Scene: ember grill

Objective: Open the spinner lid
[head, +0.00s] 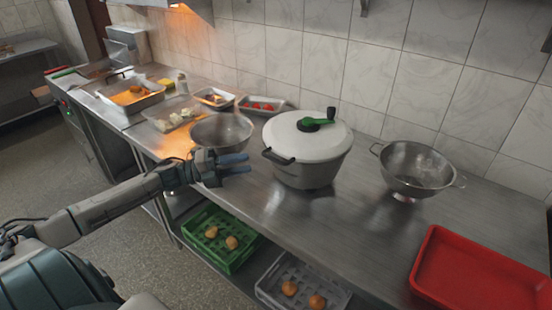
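The spinner (306,172) is a large grey-white pot standing on the steel counter. Its white lid (290,143) is on top and looks closed, with a green crank (317,125) and a dark knob. A dark handle sticks out on the pot's left side. My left gripper (245,164) is just left of the spinner, below lid height, with its blue fingers pointing right toward the side handle. The fingers appear a little apart, with nothing seen between them. My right gripper is not in view.
A steel bowl (221,130) stands behind my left gripper. A colander (418,168) is right of the spinner, and a red tray (470,268) lies at the front right. Food trays fill the far left. Green (219,254) and grey crates sit on the shelf below.

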